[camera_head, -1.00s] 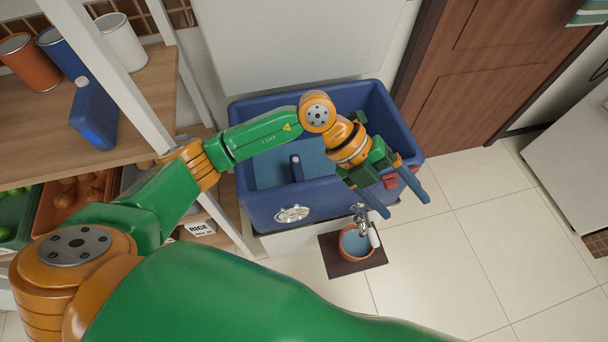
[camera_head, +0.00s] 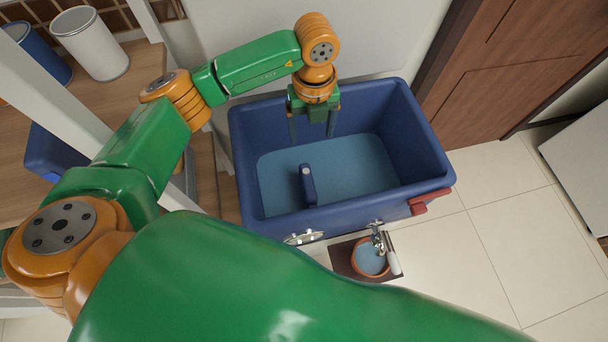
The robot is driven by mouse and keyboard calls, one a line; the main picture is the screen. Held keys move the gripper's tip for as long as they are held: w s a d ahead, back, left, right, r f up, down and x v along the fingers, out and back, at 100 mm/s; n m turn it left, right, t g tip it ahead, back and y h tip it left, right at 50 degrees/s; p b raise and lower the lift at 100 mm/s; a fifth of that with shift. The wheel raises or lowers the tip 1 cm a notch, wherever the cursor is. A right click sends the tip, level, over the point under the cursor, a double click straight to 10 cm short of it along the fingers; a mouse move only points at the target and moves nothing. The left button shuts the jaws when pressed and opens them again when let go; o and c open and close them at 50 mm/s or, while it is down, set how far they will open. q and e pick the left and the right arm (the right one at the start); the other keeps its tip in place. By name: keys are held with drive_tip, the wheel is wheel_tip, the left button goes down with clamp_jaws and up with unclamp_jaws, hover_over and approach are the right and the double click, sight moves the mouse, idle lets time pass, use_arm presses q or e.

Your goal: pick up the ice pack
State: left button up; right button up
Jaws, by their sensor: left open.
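A dark blue slab that looks like the ice pack (camera_head: 308,185) stands upright in the water inside a blue cooler (camera_head: 425,150). Only its upper part shows above the surface. My left gripper (camera_head: 312,130) points down over the back part of the cooler, behind the slab in the picture. Its two fingers are apart with nothing between them, and it does not touch the slab. My right gripper is not in view.
The cooler has a red latch (camera_head: 430,201) at its right and a tap (camera_head: 377,237) at its front over a small bowl (camera_head: 370,258). A wooden shelf (camera_head: 110,105) with cans stands at left. A wooden door (camera_head: 510,75) is at right, with clear tiled floor before it.

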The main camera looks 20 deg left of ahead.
use_arm(q)
drive_tip(key=b, duration=1.8)
hover_over(308, 181)
drive_tip(key=f, duration=1.9)
drive_tip(key=shift+w+f, duration=0.1)
drive_tip(key=shift+w, duration=0.2)
drive_tip(key=shift+f, duration=0.35)
drive_tip(key=f, duration=0.6)
drive_tip(key=shift+s, duration=0.3)
drive_tip(key=shift+r, duration=0.15)
clamp_jaws()
